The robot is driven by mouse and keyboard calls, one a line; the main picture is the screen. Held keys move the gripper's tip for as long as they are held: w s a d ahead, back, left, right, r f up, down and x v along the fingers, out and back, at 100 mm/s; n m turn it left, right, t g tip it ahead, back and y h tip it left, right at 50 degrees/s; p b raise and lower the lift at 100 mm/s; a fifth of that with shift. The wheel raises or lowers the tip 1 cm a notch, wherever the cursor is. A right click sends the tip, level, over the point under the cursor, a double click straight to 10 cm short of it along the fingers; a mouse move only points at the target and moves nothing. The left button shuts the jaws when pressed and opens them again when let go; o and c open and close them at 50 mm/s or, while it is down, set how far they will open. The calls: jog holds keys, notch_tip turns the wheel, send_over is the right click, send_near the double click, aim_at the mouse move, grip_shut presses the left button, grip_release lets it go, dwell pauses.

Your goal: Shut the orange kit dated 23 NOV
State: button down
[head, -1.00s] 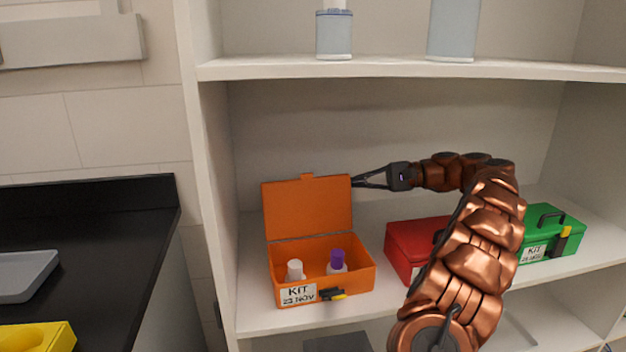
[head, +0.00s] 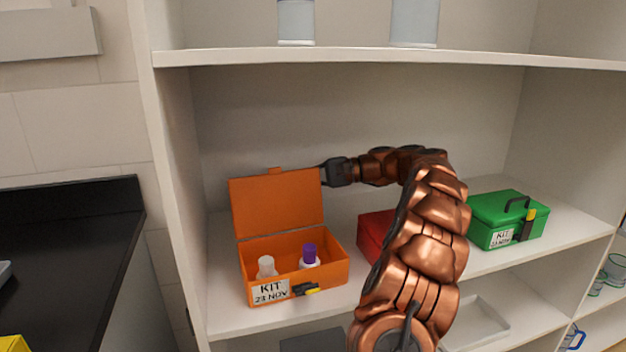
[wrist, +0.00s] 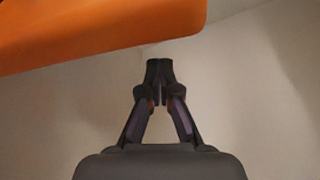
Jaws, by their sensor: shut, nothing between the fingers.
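The orange kit (head: 298,272) stands on the shelf with its lid (head: 277,203) raised upright at the back. A white-capped bottle and a purple-capped bottle stand inside. My gripper (head: 323,174) is at the upper right edge of the lid, its fingers mostly hidden behind the lid in the head view. In the wrist view, the gripper (wrist: 159,68) is shut and empty, and the orange lid (wrist: 100,25) fills the upper left; I cannot tell whether they touch.
A red box (head: 373,235) stands right of the orange kit, partly hidden by my arm. A green kit (head: 507,220) with a label stands further right. The upper shelf board (head: 370,58) runs above the lid and my gripper. A black counter (head: 70,250) is at left.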

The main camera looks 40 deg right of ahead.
aim_at(290, 180)
jog(key=shift+s+a+r, duration=0.2)
jog(key=shift+s+a, duration=0.1)
jog(key=shift+a, duration=0.25)
jog(key=shift+s+a+r, duration=0.25)
jog(key=shift+a, duration=0.3)
jog(key=shift+s+a+r, duration=0.2)
jog(key=shift+s+a, duration=0.1)
jog(key=shift+a, duration=0.25)
jog(key=shift+s+a+b, duration=0.1)
jog(key=shift+a+b, duration=0.05)
jog(key=shift+b, duration=0.35)
